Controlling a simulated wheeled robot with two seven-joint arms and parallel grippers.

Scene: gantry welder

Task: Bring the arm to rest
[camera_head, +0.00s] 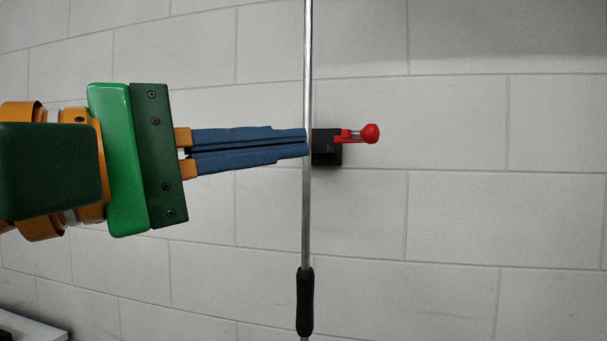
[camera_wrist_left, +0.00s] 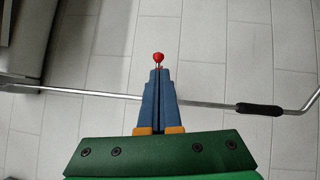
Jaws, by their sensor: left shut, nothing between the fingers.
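My left gripper (camera_head: 307,143) comes in from the left in the head view, with blue fingers on a green and orange body. Its fingers are shut with nothing between them. The fingertips overlap or lie right beside a thin metal rod (camera_head: 307,220); I cannot tell if they touch it. The gripper also shows in the left wrist view (camera_wrist_left: 159,72), with its fingers crossing the rod (camera_wrist_left: 205,101) in the picture. My right gripper is in neither view.
A black block (camera_head: 327,147) with a red-knobbed lever (camera_head: 370,134) sits just beyond the fingertips. The rod has a black grip (camera_head: 305,300). A grey box-like structure (camera_wrist_left: 30,40) stands at the left in the wrist view. Pale tiles (camera_head: 460,220) are otherwise clear.

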